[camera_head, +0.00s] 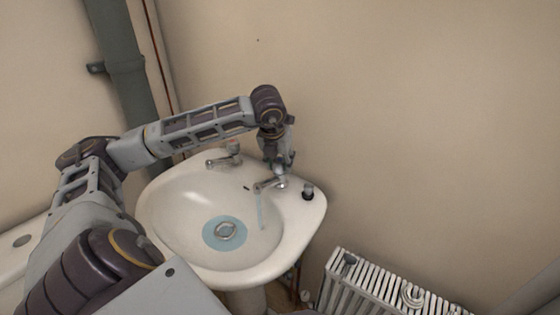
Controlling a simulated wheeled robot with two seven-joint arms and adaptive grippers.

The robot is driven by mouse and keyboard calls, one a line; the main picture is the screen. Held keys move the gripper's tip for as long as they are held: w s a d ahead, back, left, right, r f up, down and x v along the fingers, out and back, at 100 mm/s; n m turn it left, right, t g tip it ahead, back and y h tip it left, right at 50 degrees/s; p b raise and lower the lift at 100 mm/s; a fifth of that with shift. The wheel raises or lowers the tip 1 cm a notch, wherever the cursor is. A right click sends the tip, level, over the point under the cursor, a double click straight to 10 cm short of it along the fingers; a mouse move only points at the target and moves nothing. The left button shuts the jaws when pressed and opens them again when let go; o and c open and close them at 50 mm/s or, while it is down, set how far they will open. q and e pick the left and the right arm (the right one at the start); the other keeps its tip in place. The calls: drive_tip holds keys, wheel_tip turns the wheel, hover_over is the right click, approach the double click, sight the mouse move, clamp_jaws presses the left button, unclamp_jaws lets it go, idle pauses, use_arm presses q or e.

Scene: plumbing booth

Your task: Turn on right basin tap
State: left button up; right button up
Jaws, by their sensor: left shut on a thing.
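The white basin (180,255) stands against the beige wall. Its right tap (267,185) is a chrome tap at the back right of the rim, with its spout pointing left over the bowl. The left tap (226,155) stands free at the back of the rim. My right gripper is out of view.
A small dark-topped item (308,192) sits on the rim to the right of the right tap. A white radiator (385,291) stands at the lower right. A grey pipe (122,62) runs up the wall at the left. The wall above the radiator is bare.

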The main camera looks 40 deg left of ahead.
use_arm(q)
drive_tip(key=o, duration=1)
drive_tip(key=shift+o, duration=0.2)
drive_tip(key=shift+r, duration=0.1)
drive_tip(key=v, duration=1.1)
drive_tip(key=shift+r, duration=0.4)
drive_tip(key=shift+s, duration=0.15)
